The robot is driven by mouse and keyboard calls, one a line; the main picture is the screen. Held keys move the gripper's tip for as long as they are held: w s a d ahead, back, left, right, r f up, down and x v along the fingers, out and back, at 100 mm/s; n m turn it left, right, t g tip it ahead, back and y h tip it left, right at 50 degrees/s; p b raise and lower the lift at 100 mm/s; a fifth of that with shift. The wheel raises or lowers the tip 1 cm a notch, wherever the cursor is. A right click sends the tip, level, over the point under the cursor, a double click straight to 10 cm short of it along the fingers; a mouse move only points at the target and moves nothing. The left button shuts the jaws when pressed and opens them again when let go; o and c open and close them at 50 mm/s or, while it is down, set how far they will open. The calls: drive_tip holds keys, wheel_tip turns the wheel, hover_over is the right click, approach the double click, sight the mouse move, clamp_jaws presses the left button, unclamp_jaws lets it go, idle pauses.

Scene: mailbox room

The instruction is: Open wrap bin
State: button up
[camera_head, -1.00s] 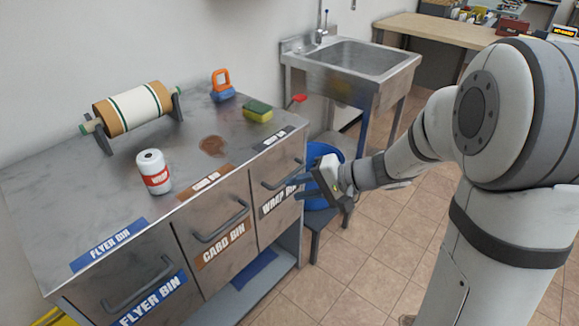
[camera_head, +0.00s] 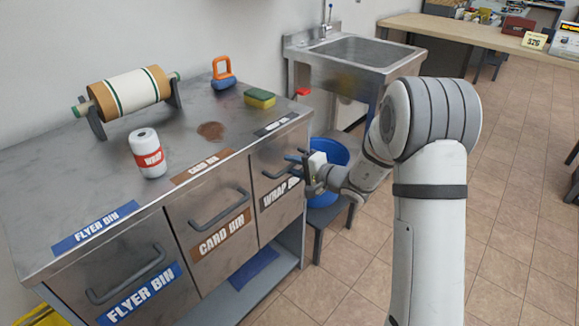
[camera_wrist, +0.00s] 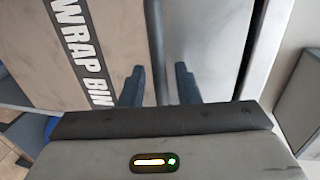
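The wrap bin (camera_head: 266,160) is the right-hand drawer of the metal cabinet, and its front looks flush with the card bin beside it. In the wrist view, the bin's bar handle (camera_wrist: 157,45) runs between the two dark fingers of my gripper (camera_wrist: 160,85). The fingers are apart, with a gap on each side of the bar. The label also shows at the left of the wrist view (camera_wrist: 78,50).
The card bin (camera_head: 207,215) and flyer bin (camera_head: 130,275) are to the left. A spray-like white can (camera_head: 147,152), wrap roll (camera_head: 130,100) and sponge (camera_head: 260,98) stand on top. A blue bucket (camera_head: 330,152) is close behind my gripper. Tiled floor (camera_head: 510,200) is free at right.

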drive_tip(key=shift+w+a, duration=0.2)
drive_tip(key=shift+a, duration=0.05)
drive_tip(key=shift+c, duration=0.4)
clamp_jaws()
